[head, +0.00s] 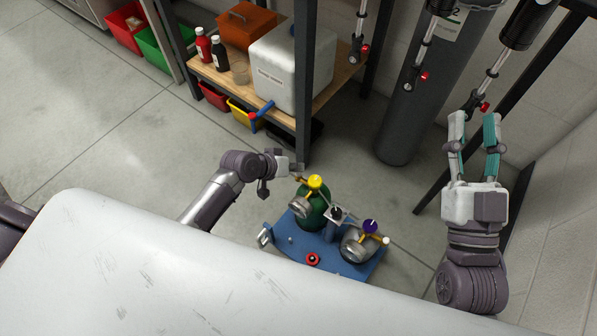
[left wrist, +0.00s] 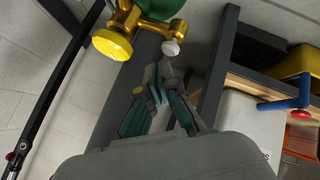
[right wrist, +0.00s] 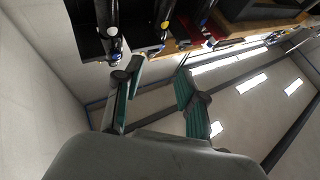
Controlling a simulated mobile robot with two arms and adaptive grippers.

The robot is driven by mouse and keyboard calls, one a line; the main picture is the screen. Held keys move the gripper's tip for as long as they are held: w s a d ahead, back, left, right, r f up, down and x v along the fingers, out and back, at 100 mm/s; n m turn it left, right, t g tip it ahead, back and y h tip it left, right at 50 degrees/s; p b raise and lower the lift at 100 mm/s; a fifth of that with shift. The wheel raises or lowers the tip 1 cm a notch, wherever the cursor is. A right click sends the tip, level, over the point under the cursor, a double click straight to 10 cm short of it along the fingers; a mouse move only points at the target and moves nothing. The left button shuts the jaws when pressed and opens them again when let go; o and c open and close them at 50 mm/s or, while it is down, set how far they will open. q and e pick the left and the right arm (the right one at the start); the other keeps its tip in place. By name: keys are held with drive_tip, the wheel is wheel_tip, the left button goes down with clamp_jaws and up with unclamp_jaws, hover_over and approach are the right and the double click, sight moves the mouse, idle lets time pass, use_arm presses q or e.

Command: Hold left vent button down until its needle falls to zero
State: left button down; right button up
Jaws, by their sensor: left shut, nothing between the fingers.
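A blue base (head: 283,240) carries a green bottle (head: 316,218) with a yellow knob (head: 315,182) and a left gauge (head: 299,207). To its right are a purple knob (head: 370,226), a second gauge (head: 357,249) and a white button (head: 386,240). The left white vent button (left wrist: 171,47) shows on the brass fitting beside the yellow knob in the left wrist view. My left gripper (left wrist: 162,72) is shut and empty, its tips close to that button; contact cannot be told. The needles are too small to read. My right gripper (head: 474,116) is open and empty, right of the base.
A wooden shelf (head: 262,85) with a white container (head: 283,68) and bottles stands behind my left gripper. A blue-handled valve (head: 262,110) sticks out from it. A grey cylinder (head: 410,110) and hanging shock absorbers (head: 481,91) are near my right gripper.

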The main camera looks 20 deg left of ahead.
use_arm(q)
drive_tip(key=shift+f, duration=0.3)
use_arm(e)
drive_tip(key=shift+s+r, duration=0.15)
drive_tip(key=shift+r, duration=0.1)
use_arm(q)
drive_tip(key=shift+f+b, duration=0.3)
drive_tip(key=shift+f, duration=0.2)
use_arm(e)
drive_tip(key=shift+s+r+t, duration=0.6)
drive_tip(key=shift+r+t, duration=0.3)
drive_tip(key=shift+r, duration=0.05)
idle(0.4)
drive_tip(key=shift+f, duration=0.1)
idle(1.2)
idle(1.1)
idle(0.4)
use_arm(q)
drive_tip(key=shift+r+p, duration=0.5)
drive_tip(key=shift+p, duration=0.1)
drive_tip(key=shift+r+p, duration=0.45)
drive_tip(key=shift+p, duration=0.05)
use_arm(e)
drive_tip(key=w+f+g+h, duration=0.1)
drive_tip(key=w+f+g, duration=0.2)
drive_tip(key=f+g, duration=0.2)
drive_tip(key=shift+d+f+g, duration=0.25)
drive_tip(key=shift+f+g, duration=0.05)
drive_tip(key=shift+f, duration=1.05)
drive_tip(key=shift+h, duration=0.3)
